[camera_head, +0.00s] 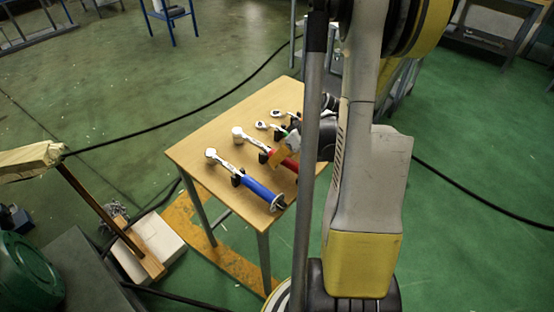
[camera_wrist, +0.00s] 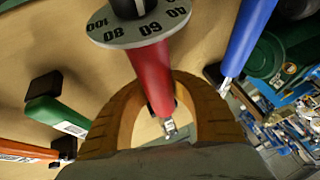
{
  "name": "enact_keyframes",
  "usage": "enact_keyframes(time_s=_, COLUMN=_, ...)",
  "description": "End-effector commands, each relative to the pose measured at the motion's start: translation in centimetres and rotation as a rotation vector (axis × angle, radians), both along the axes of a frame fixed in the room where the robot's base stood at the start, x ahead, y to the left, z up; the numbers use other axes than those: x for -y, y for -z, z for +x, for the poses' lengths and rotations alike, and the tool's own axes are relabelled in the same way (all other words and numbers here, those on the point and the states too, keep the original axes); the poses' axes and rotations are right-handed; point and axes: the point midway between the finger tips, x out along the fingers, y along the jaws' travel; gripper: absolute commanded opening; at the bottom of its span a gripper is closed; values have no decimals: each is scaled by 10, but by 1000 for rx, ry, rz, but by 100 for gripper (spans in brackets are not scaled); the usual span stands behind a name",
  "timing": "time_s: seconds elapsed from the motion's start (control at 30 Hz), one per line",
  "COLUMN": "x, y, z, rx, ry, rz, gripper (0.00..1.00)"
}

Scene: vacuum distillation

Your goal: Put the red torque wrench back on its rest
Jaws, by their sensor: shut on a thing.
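The red torque wrench (camera_wrist: 150,72) runs between the two orange fingers of my gripper (camera_wrist: 160,100) in the wrist view. The fingers are shut on its red handle. Its pale numbered dial (camera_wrist: 140,28) faces the camera beyond the fingers. In the head view the red wrench (camera_head: 290,164) is over the wooden table, its silver head (camera_head: 239,133) pointing left. A black rest (camera_head: 263,158) shows at its handle; I cannot tell whether the wrench touches it. My gripper (camera_head: 284,152) reaches in from the right, and my arm hides part of the handle.
A blue torque wrench (camera_head: 258,188) lies on the near side of the table (camera_head: 190,152). Green (camera_wrist: 52,118) and orange (camera_wrist: 25,150) wrenches lie on the other side. Black rests stand by them. Bare table top lies left of the wrench heads.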

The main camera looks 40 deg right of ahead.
Motion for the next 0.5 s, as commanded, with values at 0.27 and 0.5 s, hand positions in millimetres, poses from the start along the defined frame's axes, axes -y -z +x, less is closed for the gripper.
enact_keyframes(time_s=0.27, x=0, y=7, z=0, rx=1, ry=0, rz=1, gripper=0)
enact_keyframes(time_s=0.5, x=0, y=12, z=0, rx=1, ry=0, rz=1, gripper=0)
